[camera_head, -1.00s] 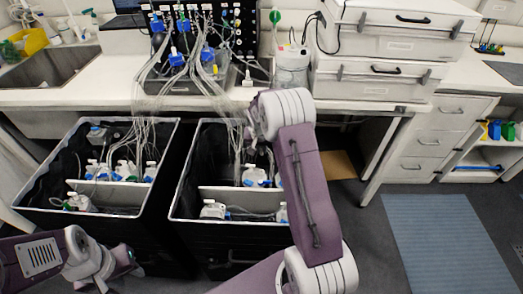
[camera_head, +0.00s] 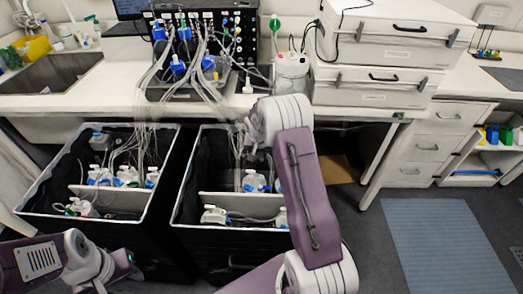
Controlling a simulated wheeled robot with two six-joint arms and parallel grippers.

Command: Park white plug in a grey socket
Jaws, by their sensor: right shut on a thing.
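My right gripper (camera_head: 243,132) is at the front edge of the bench, above the right black bin, with its arm rising from the bottom. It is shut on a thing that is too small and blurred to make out. A small white plug-like piece (camera_head: 247,86) stands on the bench below the black panel (camera_head: 243,38), whose face carries rows of light round sockets. I cannot tell which of them is grey. My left gripper (camera_head: 127,262) is low at the left, in front of the left black bin (camera_head: 108,220); its jaws are too unclear to read.
Clear tubes with blue connectors (camera_head: 178,66) hang from the panel into the bins. The right bin (camera_head: 235,224) holds white-capped bottles. A white canister (camera_head: 291,72) and stacked white cases (camera_head: 380,85) stand right of the panel. The floor around the blue mat (camera_head: 445,245) is free.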

